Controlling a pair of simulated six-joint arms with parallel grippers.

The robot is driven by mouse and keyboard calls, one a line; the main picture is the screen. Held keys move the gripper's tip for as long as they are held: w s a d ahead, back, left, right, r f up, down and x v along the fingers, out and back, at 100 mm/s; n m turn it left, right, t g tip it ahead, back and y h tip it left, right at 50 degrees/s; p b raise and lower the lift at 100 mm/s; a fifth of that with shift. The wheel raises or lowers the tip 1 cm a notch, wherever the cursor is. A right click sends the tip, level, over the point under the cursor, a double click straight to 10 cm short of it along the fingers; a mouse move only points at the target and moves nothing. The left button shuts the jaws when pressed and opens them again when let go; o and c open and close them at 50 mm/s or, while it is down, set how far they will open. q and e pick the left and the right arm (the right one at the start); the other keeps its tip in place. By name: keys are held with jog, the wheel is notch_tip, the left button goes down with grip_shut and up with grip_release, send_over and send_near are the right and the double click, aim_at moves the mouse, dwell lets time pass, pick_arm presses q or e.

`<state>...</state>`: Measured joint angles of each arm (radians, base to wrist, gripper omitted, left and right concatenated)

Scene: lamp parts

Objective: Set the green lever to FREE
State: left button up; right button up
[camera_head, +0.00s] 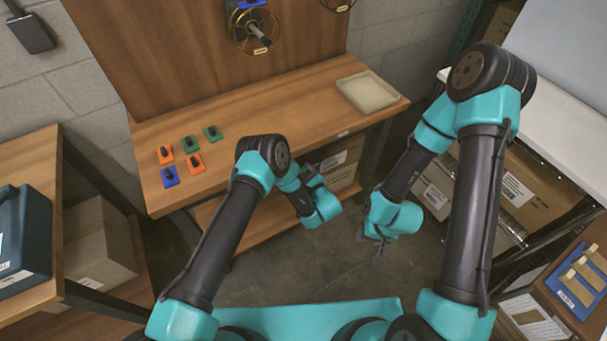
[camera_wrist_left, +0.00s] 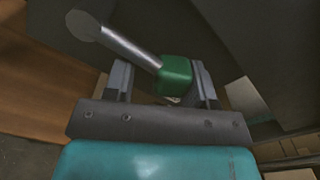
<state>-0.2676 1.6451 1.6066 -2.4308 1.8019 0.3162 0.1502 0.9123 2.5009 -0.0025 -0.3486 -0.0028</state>
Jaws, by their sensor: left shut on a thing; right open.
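The green lever's handle (camera_wrist_left: 176,75) is a green block at the end of a grey metal rod (camera_wrist_left: 130,46) with a round end at upper left, in the left wrist view. My left gripper (camera_wrist_left: 164,82) is shut on this green block. In the head view my left gripper (camera_head: 308,178) is by the bench's front edge, and my own arm hides the lever there. No FREE marking is readable, so the lever's setting cannot be told. My right gripper (camera_head: 378,246) is open and empty above the floor, right of the left one.
Small orange, green and blue parts (camera_head: 190,144) with black tops lie on the wooden bench (camera_head: 270,98), left side. A cream tray (camera_head: 367,92) is at its right end. A round wire-rimmed fixture (camera_head: 256,28) is on the back panel. Cardboard boxes (camera_head: 343,160) sit below the bench.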

pick_arm(q)
jog(key=shift+r+n, duration=0.4)
jog(key=o, duration=1.3)
jog(key=shift+f, duration=0.1)
jog(key=shift+s, duration=0.15)
jog(key=shift+v, duration=3.6)
